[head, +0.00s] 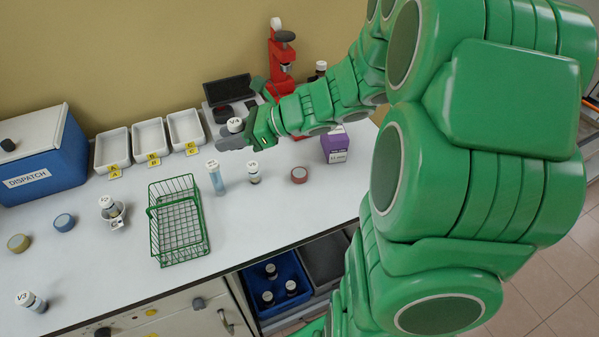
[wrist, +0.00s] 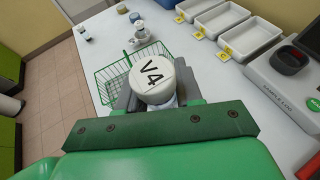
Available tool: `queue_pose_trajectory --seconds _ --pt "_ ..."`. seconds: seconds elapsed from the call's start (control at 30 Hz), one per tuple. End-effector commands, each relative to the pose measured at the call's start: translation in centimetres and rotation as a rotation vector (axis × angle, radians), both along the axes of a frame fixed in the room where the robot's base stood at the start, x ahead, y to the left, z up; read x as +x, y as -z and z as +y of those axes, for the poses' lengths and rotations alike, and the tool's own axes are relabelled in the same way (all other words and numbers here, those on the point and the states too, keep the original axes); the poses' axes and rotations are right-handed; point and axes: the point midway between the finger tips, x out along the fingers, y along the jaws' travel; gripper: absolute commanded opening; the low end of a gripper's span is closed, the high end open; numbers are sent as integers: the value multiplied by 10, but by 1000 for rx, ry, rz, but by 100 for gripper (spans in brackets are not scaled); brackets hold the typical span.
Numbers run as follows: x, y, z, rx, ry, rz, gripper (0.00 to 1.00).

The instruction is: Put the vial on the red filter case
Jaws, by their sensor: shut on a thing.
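My gripper (head: 238,141) is shut on a vial with a white cap marked V4 (head: 235,125). It holds the vial above the back of the bench, near the dark-topped device. In the wrist view the V4 cap (wrist: 152,78) sits between the two grey fingers, and its body is mostly hidden below the cap. The red filter case (head: 299,175) is a low reddish-brown disc lying flat on the bench, to the right of and nearer than my gripper. Nothing is on it. I cannot make it out in the wrist view.
Two white-capped containers (head: 215,177) (head: 254,172) stand left of the red case. A purple box (head: 335,148) stands to its right. A green wire basket (head: 152,222), white trays (head: 112,150) and a red device (head: 281,60) are also on the bench. Bench is clear before the red case.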

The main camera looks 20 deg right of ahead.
Motion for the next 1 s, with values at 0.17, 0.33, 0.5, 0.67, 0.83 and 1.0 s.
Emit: queue_pose_trajectory --seconds 0.17,0.33,0.5,0.67,0.83,1.0 --pt "-17 6 -29 0 1 0 5" --pt "-37 11 -52 3 -1 1 5" --pt "-58 18 -74 3 -3 1 5" --pt "-79 23 -94 3 -4 0 5" --pt "-101 30 -112 2 -4 1 5" --pt "-116 34 -123 1 -4 0 5"
